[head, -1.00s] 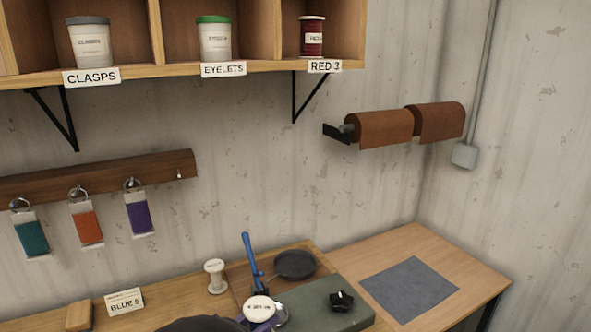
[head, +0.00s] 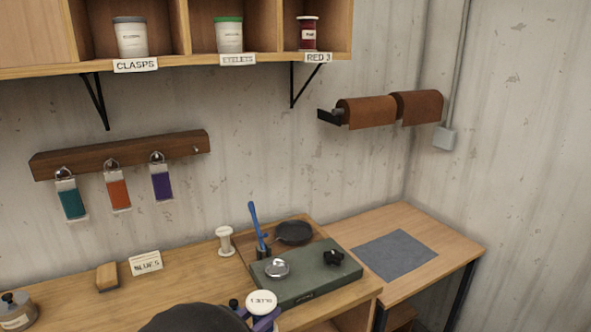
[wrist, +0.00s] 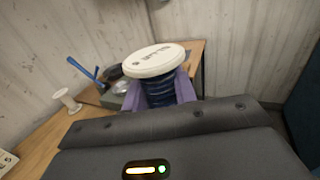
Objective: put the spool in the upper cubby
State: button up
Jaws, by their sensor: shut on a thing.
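My gripper (wrist: 158,97) has purple fingers and is shut on a spool (wrist: 168,93) with dark blue thread and a white lettered top. The spool looks upright in the wrist view; its lower end is hidden. In the head view its white top (head: 261,301) shows at the bottom edge, in front of the green box on the bench. The wall shelf's cubbies (head: 178,62) run along the top of the head view. They hold a CLASPS tub (head: 131,38), an EYELETS tub (head: 229,36) and a red spool (head: 308,34). The upper part of the shelf is out of frame.
The bench carries a bare white spool (head: 225,241), a BLUE 5 card (head: 146,263), a green box (head: 305,285) and a blue-handled tool (head: 256,226). A key rack (head: 125,153) and leather rolls (head: 367,112) project from the wall under the shelf. Wall between them is clear.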

jog(key=w+d+f+n+t+y, duration=0.1)
jog(key=w+d+f+n+y, duration=0.2)
jog(key=d+f, duration=0.45)
jog(key=w+d+f+n+t+y, duration=0.15)
jog(key=w+d+f+y, duration=0.35)
jog(key=f, duration=0.6)
jog(key=s+d+f+n+y, duration=0.2)
jog(key=d+f, duration=1)
jog(key=f, duration=0.3)
jog(key=shift+s+d+t, duration=0.2)
jog(key=shift+d+t, duration=0.15)
jog(key=shift+d, duration=0.05)
